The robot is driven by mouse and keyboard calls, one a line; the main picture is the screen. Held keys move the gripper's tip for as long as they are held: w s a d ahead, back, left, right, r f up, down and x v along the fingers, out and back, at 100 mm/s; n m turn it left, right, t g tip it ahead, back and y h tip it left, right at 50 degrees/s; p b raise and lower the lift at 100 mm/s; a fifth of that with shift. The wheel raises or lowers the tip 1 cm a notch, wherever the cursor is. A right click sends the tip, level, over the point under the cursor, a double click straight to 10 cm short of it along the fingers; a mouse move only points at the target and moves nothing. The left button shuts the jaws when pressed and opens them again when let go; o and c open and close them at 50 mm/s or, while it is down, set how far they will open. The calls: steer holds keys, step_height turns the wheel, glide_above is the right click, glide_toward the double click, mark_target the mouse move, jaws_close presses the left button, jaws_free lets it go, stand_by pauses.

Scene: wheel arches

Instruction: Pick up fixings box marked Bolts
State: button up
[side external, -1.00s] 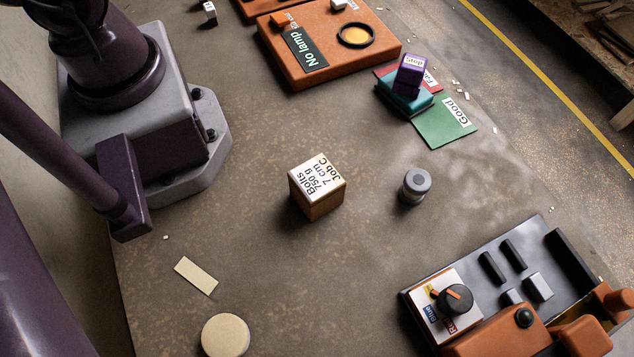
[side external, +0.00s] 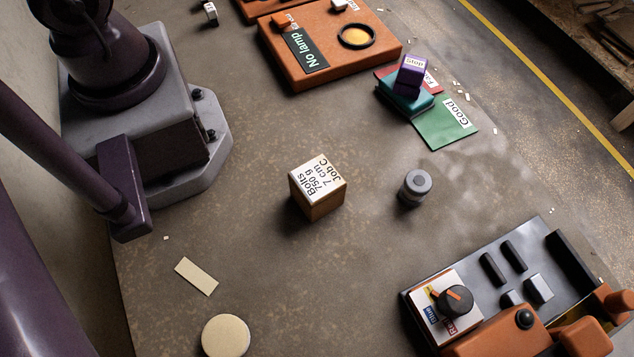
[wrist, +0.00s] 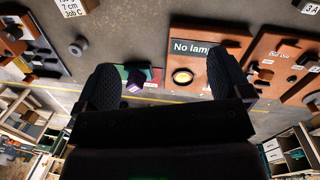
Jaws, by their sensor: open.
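The fixings box marked Bolts (side external: 317,187) is a tan cube with a white top label reading "Bolts 750 g 7 cm Job C". It stands alone in the middle of the bench in the side external view. In the wrist view the box (wrist: 74,8) shows only partly, at the upper left, cut by the top edge. My gripper (wrist: 165,85) shows in the wrist view as two dark fingers spread wide, with nothing between them. It is apart from the box, which lies to the left of the fingers there. The gripper is outside the side external view.
A grey knob-like cylinder (side external: 415,187) stands right of the box. An orange "No lamp" panel (side external: 288,72) lies behind. A purple block (side external: 410,70) sits on a teal block by the green Good card (side external: 445,125). A switch panel (side external: 470,270) fills the lower right. Bench around the box is clear.

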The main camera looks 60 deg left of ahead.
mark_target(329, 199)
steer(key=s+d+f+n+g+h, duration=0.1)
steer(key=s+d+f+n+h, duration=0.1)
steer(key=d+f+n+h, duration=0.55)
steer(key=s+d+f+n+h, duration=0.3)
steer(key=d+f+n+h, duration=0.35)
steer(key=h, duration=0.25)
steer(key=w+f+n+t, duration=0.1)
steer(key=f, duration=0.1)
steer(key=w+f+n+t, duration=0.1)
steer(key=f, duration=0.2)
steer(key=w+d+f+n+t, duration=0.1)
steer(key=w+f+t, duration=0.1)
steer(key=shift+f, duration=0.3)
steer(key=d, duration=0.4)
steer(key=w+d, duration=0.1)
steer(key=d, duration=0.1)
steer(key=shift+d, duration=0.3)
steer(key=shift+r, duration=0.1)
steer(key=c, duration=1.5)
